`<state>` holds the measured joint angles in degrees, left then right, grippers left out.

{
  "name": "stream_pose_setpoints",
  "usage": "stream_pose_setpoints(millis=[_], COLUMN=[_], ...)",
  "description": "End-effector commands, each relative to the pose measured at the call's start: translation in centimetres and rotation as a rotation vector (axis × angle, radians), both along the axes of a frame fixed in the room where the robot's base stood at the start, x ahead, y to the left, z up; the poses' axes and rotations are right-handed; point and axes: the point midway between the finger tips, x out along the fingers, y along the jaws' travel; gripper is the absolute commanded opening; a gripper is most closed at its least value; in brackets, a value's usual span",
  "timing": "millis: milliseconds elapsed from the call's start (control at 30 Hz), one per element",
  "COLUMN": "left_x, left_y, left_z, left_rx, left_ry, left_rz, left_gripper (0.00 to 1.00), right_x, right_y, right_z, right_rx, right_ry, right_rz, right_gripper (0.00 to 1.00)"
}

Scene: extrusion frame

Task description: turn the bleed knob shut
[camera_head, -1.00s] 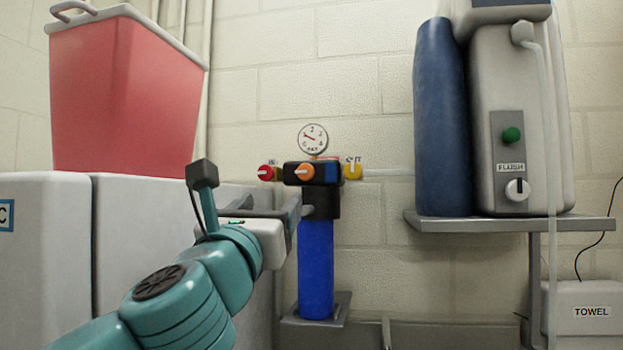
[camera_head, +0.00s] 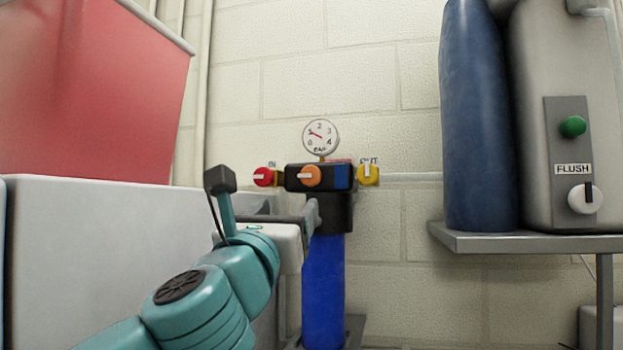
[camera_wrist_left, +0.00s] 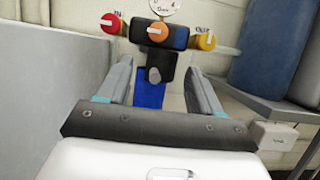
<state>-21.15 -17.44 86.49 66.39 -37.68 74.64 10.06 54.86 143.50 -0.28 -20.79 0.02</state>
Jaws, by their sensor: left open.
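A blue filter housing (camera_head: 322,290) with a black head (camera_head: 330,212) stands by the wall. Its manifold carries a red knob (camera_head: 263,177) at IN, an orange knob (camera_head: 310,176) in the middle and a yellow knob (camera_head: 368,175) at OUT. In the left wrist view a small grey round knob (camera_wrist_left: 153,75) sits on the black neck below the orange knob (camera_wrist_left: 158,31). No bleed label is readable. My left gripper (camera_head: 291,212) is open, its fingers pointing at the neck, with the grey knob showing between them. In the head view the gripper hides that knob. My right gripper is not in view.
A round gauge (camera_head: 320,137) stands above the manifold. A white cabinet (camera_head: 100,270) with a red bin (camera_head: 90,95) on it is at the left. At the right, a grey shelf (camera_head: 520,242) holds a blue cylinder (camera_head: 478,130) and a FLUSH unit (camera_head: 535,110).

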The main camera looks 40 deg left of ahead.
Motion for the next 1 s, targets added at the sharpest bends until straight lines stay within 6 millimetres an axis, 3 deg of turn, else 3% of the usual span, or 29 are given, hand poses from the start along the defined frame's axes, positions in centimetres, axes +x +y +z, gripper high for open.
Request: stream_pose_setpoints(millis=[600,800,1000], left_x=[10.5,12.0,12.3], left_y=[5.9,6.7,6.9], left_z=[5.5,5.9,5.8], left_rx=[0.000,0.000,-0.001], left_ry=[0.001,-0.001,0.000], left_rz=[0.002,0.001,0.000], left_gripper=[0.65,0.65,0.65], right_x=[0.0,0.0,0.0], right_y=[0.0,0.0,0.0], right_z=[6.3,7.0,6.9], right_rx=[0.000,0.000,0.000], right_ry=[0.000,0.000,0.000], right_rz=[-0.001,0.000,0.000], right_gripper=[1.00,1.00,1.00])
